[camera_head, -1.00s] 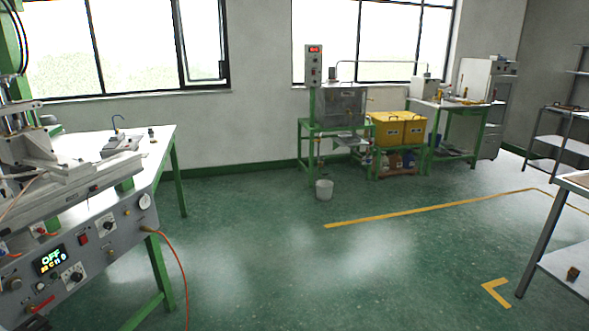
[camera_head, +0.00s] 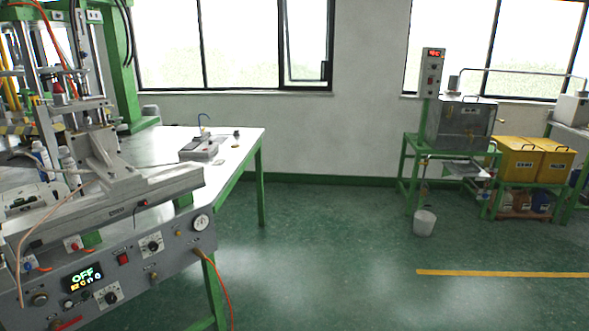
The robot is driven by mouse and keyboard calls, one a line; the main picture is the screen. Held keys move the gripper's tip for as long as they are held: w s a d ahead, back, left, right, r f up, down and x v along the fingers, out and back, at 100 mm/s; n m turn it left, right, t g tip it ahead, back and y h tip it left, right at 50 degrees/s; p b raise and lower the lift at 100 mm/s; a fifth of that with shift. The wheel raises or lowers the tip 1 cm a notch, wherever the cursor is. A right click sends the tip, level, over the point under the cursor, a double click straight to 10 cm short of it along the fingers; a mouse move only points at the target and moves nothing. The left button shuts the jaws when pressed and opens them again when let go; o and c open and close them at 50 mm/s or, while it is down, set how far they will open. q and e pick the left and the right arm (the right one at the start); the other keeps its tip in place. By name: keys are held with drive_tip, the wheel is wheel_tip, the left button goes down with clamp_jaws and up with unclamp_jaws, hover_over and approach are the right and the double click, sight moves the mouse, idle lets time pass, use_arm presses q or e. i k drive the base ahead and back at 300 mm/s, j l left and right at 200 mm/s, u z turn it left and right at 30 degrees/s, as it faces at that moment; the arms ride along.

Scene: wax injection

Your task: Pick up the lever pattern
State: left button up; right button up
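I cannot make out a lever pattern for certain in this view. A white-topped table (camera_head: 235,150) with green legs stands at the left, behind the wax injection machine (camera_head: 120,235). Neither of my grippers is in view.
The machine's front panel reads OFF, and an orange hose (camera_head: 226,285) hangs from it to the floor. A steel tank (camera_head: 461,122) on a green stand, a white bucket (camera_head: 424,222) and yellow bins (camera_head: 519,160) stand at the right. The middle floor is clear.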

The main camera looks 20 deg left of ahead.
sight(20, 201)
drive_tip(key=i+j+u, duration=0.1)
drive_tip(key=i+u, duration=1)
drive_tip(key=k+l, duration=0.05)
drive_tip(key=k, duration=0.05)
